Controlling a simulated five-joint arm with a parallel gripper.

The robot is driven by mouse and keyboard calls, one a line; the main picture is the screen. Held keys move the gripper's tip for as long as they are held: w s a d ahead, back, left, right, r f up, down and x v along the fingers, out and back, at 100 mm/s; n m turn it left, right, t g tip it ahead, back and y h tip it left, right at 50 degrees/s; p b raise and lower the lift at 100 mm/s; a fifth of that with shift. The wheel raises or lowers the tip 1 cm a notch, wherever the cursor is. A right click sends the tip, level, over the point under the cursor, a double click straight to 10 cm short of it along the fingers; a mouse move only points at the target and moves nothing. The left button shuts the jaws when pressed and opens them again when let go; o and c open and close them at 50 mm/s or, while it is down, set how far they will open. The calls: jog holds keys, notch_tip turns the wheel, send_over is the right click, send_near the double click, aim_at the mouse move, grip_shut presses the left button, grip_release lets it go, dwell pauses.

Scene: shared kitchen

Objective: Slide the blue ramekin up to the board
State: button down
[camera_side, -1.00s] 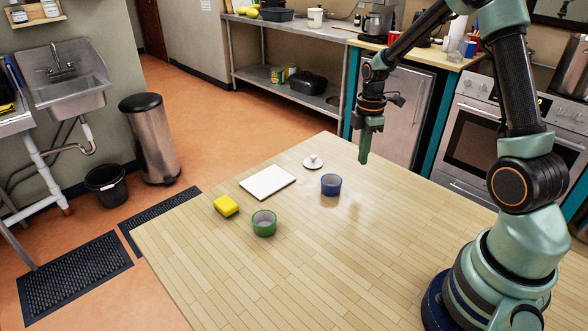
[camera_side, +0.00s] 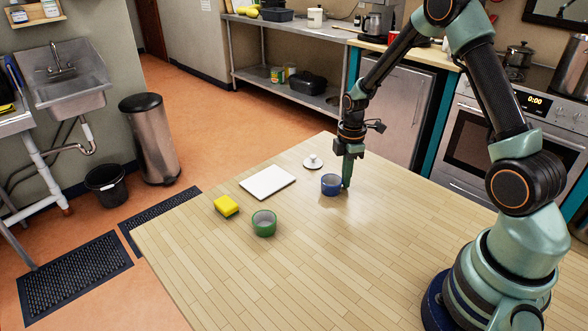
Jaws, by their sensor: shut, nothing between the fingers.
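The blue ramekin (camera_side: 331,185) stands upright on the wooden table. The white board (camera_side: 267,182) lies flat to its left, with bare table between them. My gripper (camera_side: 347,184) is shut and empty, pointing down with its tips low by the table. It is just to the right of the ramekin, on the side away from the board. I cannot tell whether the fingers touch the ramekin's wall.
A green ramekin (camera_side: 264,223) stands in front of the board and a yellow sponge (camera_side: 226,206) lies to its left. A white lid with a knob (camera_side: 313,162) lies behind the blue ramekin. The table (camera_side: 330,265) is clear toward the front.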

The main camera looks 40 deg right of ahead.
aim_at(304, 195)
jog(key=w+a, duration=0.2)
jog(key=a, duration=0.1)
jog(key=w+a, duration=0.1)
jog(key=a, duration=0.3)
jog(key=w+a, duration=0.2)
jog(key=a, duration=0.1)
jog(key=shift+w+a, duration=0.2)
jog(key=shift+w, duration=0.1)
jog(key=shift+d, duration=0.1)
